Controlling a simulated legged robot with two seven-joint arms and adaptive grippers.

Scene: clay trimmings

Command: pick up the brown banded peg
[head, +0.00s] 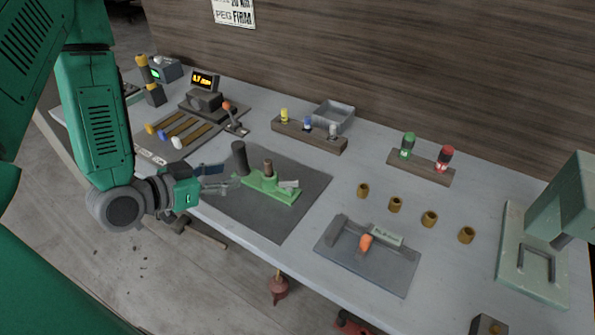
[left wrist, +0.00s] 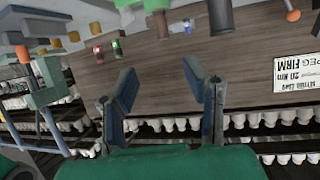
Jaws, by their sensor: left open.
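The brown peg (head: 268,167) stands upright in a green fixture (head: 272,190) on a dark mat (head: 310,208). Its banding is too small to make out in the head view. A brown peg also shows at the top edge of the left wrist view (left wrist: 157,8), partly cut off. My left gripper (head: 226,179) is open and empty, just left of the fixture and apart from the peg. Its two spread fingers (left wrist: 160,84) have nothing between them in the left wrist view. My right gripper is not in view.
A dark upright cylinder (head: 239,158) stands close behind my left gripper. A wooden rack (head: 308,137) with small coloured pegs stands behind the fixture. Several brown rings (head: 395,204) lie to the right. A grey plate (head: 345,260) with an orange-knobbed part (head: 366,242) lies at the front.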

